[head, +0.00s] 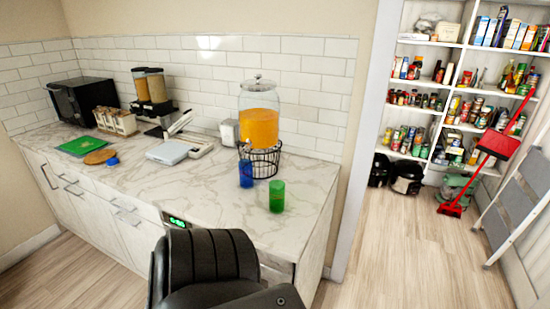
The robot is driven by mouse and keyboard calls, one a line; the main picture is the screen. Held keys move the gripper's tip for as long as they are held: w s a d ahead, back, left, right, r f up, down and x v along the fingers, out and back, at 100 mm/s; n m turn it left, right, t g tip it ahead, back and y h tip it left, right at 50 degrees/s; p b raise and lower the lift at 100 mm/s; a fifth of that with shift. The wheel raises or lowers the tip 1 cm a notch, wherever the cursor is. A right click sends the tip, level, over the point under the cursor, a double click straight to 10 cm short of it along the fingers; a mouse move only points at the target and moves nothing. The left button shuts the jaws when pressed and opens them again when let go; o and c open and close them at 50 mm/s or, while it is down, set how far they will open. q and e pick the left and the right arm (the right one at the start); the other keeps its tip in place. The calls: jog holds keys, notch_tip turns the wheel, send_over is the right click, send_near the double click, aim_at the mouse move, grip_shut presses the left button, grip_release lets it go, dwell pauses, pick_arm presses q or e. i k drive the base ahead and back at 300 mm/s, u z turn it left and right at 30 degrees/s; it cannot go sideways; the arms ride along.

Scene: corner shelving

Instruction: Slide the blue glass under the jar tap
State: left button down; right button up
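The blue glass (246,176) stands upright on the marble counter, at the front left of a black wire stand (267,163). It overlaps the stand in the picture, and I cannot tell whether they touch. The glass jar (258,124) of orange liquid sits on top of the stand, with a clear lid. A green glass (277,197) stands nearer the counter's front edge, to the right of the blue glass. Neither of my grippers shows in the head view.
A white scale (167,152), cereal dispenser (150,87), green board (82,145) and microwave (82,98) are farther left. Bare counter (195,195) lies left of the glasses. Shelves (424,94) stand at the right.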

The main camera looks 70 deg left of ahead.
aim_at(246, 174)
jog(key=i, duration=1.15)
jog(key=u, duration=2)
